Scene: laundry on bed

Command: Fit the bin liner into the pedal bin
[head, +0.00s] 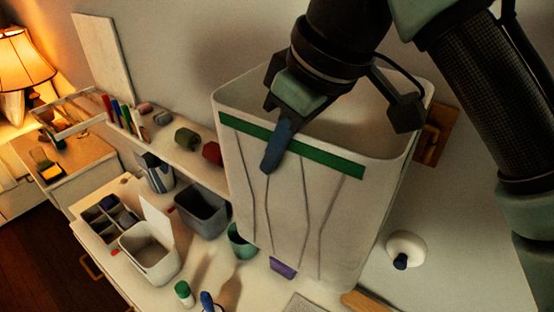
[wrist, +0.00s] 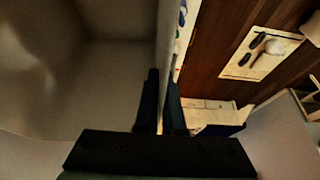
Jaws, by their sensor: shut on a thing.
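The bin liner (head: 300,205) is a large white, open-topped, box-shaped thing with a green band and thin dark crease lines, close to the camera in the head view. My gripper (head: 272,160) is shut on its near wall at the rim, with one blue-tipped finger outside over the green band. In the wrist view the fingers (wrist: 162,85) straddle the wall, with the liner's hollow inside (wrist: 105,70) to the left. A small white open container (head: 148,262) with an upright white panel stands on the desk at lower left; it may be the pedal bin.
A dark grey bin (head: 203,213), a green cup (head: 241,243) and a divided tray (head: 106,218) stand on the desk. A shelf (head: 185,160) holds small items behind them. A green-capped bottle (head: 184,293) stands in front. The liner hides part of the desk.

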